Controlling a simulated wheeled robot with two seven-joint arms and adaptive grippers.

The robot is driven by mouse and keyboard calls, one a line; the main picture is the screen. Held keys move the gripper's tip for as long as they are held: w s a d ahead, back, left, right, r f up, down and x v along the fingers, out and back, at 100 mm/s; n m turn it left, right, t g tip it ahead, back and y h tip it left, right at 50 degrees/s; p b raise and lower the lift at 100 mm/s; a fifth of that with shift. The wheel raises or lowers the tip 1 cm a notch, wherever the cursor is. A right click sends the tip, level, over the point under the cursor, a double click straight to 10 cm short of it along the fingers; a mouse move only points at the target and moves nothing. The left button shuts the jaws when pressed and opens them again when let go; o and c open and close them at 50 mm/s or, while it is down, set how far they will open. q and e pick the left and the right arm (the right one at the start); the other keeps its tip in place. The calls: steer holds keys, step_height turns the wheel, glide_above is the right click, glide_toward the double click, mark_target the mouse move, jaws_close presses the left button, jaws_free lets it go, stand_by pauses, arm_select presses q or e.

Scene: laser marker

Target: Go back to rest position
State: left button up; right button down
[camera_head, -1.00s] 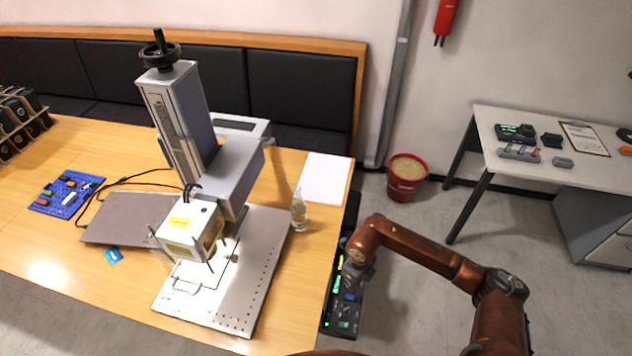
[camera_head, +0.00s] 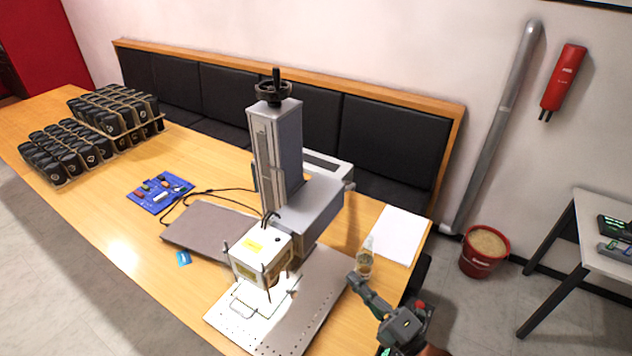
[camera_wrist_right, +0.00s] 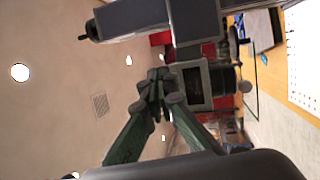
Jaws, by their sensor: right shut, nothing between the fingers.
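The laser marker (camera_head: 275,155) stands upright on the table. I cannot tell from the head view whether the gripper touches the bottle. My left gripper is not in view.
Black items stand in cardboard racks (camera_head: 125,140) at the table's far left. A blue board (camera_head: 160,193), a grey laptop (camera_head: 205,228) and white paper (camera_head: 397,235) lie on the table. A red bucket (camera_head: 484,252) is on the floor, left of a grey side table (camera_head: 605,215).

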steer(key=w+d+f+m+t+h, duration=0.1)
steer(key=d+f+m+t+h, duration=0.15)
steer(key=d+m+h, duration=0.5)
steer(key=w+d+f+m+t+h, duration=0.1)
steer(key=d+f+m+h, duration=0.3)
steer(key=d+m, duration=0.55)
steer(key=s+d+f+m+g+h, duration=0.5)
steer(key=s+d+f+g+h, duration=0.15)
steer(key=d+f, duration=0.5)
steer(key=s+a+f+m+g+y, duration=0.2)
steer(key=s+f+g, duration=0.3)
steer(key=s+f, duration=0.45)
steer(key=s+a+f+m+g+y, duration=0.15)
steer(key=s+f+g, duration=0.35)
steer(key=s, duration=0.8)
step_height(320, 180, down, 30)
steer(key=s, duration=0.2)
steer(key=s+f+g, duration=0.1)
steer(key=s+f, duration=1.6)
steer(key=s, duration=0.3)
steer(key=shift+a+f+n+g+y, duration=0.3)
steer(key=shift+a+f+n+y, duration=0.05)
steer(key=shift+y, duration=0.1)
